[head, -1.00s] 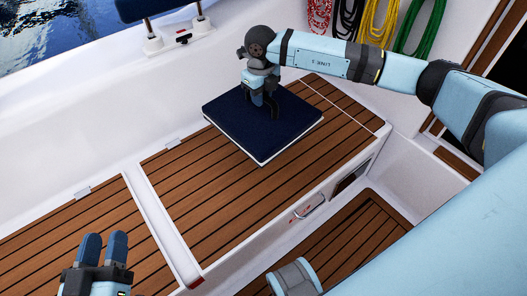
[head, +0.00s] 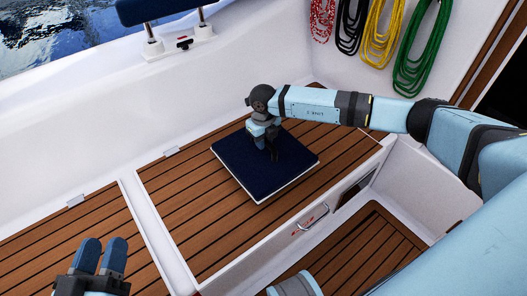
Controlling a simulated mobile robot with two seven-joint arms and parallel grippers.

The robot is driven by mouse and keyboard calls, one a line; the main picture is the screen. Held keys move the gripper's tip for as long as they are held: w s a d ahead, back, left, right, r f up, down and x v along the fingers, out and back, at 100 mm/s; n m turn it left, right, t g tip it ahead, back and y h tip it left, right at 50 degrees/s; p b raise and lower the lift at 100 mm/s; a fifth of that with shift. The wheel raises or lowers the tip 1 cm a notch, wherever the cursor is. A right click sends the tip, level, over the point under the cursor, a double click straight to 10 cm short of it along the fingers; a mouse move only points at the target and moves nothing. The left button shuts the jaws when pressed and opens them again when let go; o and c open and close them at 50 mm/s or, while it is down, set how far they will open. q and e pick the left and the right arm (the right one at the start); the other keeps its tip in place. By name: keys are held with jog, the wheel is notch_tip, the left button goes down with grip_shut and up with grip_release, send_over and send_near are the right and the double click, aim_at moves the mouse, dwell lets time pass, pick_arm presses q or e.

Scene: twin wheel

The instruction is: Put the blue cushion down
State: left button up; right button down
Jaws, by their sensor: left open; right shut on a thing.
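The blue cushion (head: 240,170) is a flat, dark navy square with a pale lower edge. It lies flat, over or on the slatted wooden bench (head: 190,220) in the middle of the head view. Whether its underside touches the slats I cannot tell for sure. My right gripper (head: 272,152) points down on the cushion's top, toward its far side, and is shut on it. The fingertips are hard to make out against the dark fabric. My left gripper (head: 100,258) is open and empty at the bottom left, well apart from the cushion.
A white hull wall runs behind the bench. Red, black, yellow and green coiled ropes (head: 424,45) hang at the upper right. A latch handle (head: 312,217) is on the bench front, above a lower slatted floor (head: 350,250). Bare slats lie left of the cushion.

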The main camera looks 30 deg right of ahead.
pick_arm(q)
jog(key=shift+f+g+b, duration=0.5)
jog(key=shift+f+b, duration=0.2)
jog(key=shift+f, duration=0.35)
pick_arm(e)
jog(key=shift+f, duration=2.05)
pick_arm(q)
jog(key=shift+f, duration=0.1)
pick_arm(e)
jog(key=shift+f, duration=0.1)
jog(key=c, duration=1)
grip_release()
notch_tip(320, 180, up, 12)
jog(key=p, duration=0.4)
pick_arm(q)
notch_tip(320, 180, up, 6)
jog(key=t, duration=0.2)
jog(key=shift+s+a+r+t, duration=0.2)
jog(key=shift+a+r+t, duration=0.05)
jog(key=shift+t, duration=0.15)
